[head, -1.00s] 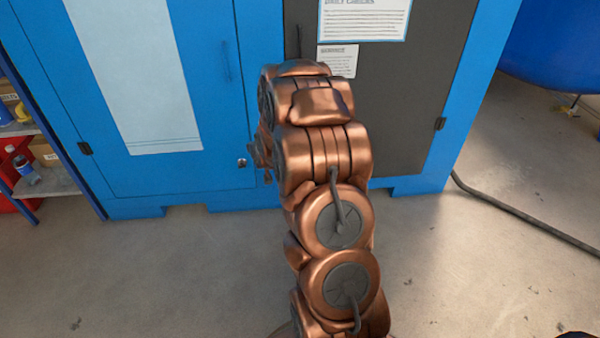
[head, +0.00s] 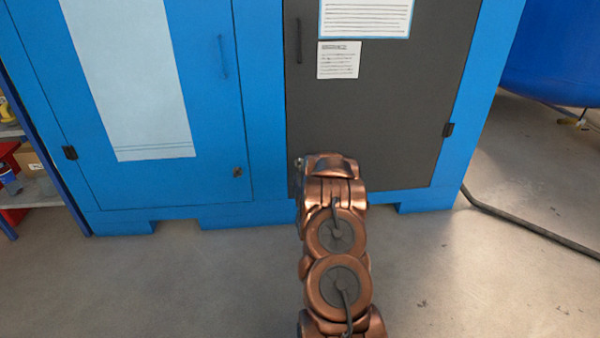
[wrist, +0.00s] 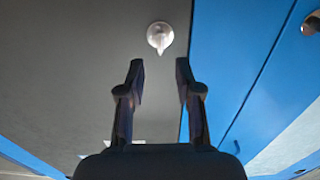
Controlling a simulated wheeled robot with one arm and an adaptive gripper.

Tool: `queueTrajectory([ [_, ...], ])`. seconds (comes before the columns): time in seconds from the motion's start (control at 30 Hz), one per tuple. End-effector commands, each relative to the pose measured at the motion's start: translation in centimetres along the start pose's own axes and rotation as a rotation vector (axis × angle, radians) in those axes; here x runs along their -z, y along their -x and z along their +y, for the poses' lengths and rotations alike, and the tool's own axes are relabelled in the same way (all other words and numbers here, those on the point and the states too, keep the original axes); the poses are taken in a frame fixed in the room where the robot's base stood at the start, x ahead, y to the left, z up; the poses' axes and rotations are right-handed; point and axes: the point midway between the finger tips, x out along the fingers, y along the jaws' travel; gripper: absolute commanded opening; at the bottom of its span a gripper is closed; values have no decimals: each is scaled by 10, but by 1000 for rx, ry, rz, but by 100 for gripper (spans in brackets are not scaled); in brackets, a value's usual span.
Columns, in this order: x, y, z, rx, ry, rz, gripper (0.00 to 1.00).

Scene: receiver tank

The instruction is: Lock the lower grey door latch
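The grey door (head: 390,120) is closed on the right half of the blue cabinet. In the wrist view a round silver latch with a pointed tab (wrist: 160,36) sits on the grey door (wrist: 70,70), near its edge beside the blue frame. The tab points toward the gripper side of the picture. My gripper (wrist: 161,75) is open and empty, its two dark fingers apart, with the latch beyond the gap between the tips and not touched. In the head view my arm hides the gripper, and I cannot make out the lower grey latch there.
The blue door (head: 205,110) on the left has its own small latch (head: 238,172), also in the wrist view (wrist: 311,22). Papers (head: 338,60) and a dark handle (head: 299,40) are on the grey door. A hose (head: 530,225) lies on the floor at right.

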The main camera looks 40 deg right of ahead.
Motion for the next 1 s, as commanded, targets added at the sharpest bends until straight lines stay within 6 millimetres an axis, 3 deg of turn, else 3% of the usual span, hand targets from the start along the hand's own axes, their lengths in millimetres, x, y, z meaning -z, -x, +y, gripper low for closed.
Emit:
queueTrajectory([
  [0.53, 0, -59, 0, 1, 1, 2, 34],
  [1.0, 1, -68, 0, 0, 0, -1, 34],
])
